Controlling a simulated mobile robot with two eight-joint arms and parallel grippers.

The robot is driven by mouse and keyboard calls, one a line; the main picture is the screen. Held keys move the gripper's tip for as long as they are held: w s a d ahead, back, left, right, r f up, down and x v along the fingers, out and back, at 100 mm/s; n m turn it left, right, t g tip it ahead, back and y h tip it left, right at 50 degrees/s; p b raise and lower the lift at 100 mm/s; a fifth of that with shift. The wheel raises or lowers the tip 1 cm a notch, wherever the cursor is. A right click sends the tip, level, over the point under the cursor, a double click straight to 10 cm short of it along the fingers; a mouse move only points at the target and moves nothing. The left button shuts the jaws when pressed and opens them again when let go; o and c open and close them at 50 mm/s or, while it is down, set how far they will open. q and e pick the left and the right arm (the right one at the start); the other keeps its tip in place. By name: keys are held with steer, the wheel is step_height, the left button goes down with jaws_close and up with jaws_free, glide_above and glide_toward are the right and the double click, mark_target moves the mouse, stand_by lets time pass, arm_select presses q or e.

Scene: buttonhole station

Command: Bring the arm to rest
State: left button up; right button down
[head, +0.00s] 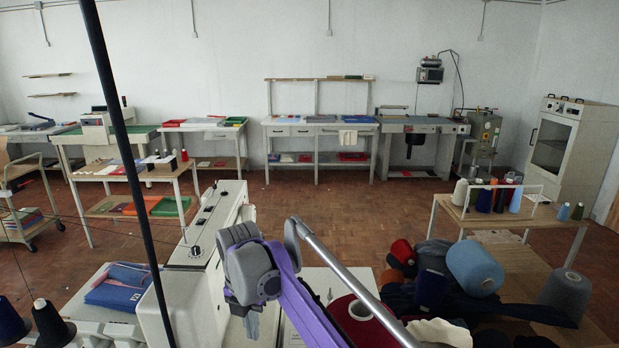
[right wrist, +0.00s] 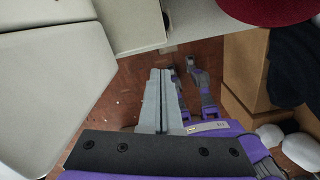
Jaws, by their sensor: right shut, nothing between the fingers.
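My right arm, purple and grey, reaches in from the bottom of the head view and bends beside the white sewing machine (head: 205,240). My right gripper (head: 252,324) hangs below its grey wrist, partly hidden by the arm. In the right wrist view the two grey fingers (right wrist: 160,88) lie together, shut and empty, with the brown floor beyond them. My left gripper is in neither view.
Folded blue cloth (head: 122,287) lies at left. Open parquet floor (head: 320,215) stretches beyond.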

steer(key=s+d+f+m+t, duration=0.1)
steer(key=s+d+m, duration=0.3)
steer(key=d+m, duration=0.45)
steer(key=s+d+f+m+t, duration=0.1)
steer(key=s+d+m, duration=0.3)
steer(key=d+m, duration=0.5)
steer(key=s+d+f+m+t, duration=0.3)
steer(key=s+d+f+m, duration=0.7)
steer(key=s+d+m, duration=0.2)
steer(key=s+m, duration=0.2)
steer(key=m, duration=0.1)
steer(key=shift+d+f, duration=0.25)
steer(key=shift+f, duration=0.15)
steer(key=shift+w, duration=0.1)
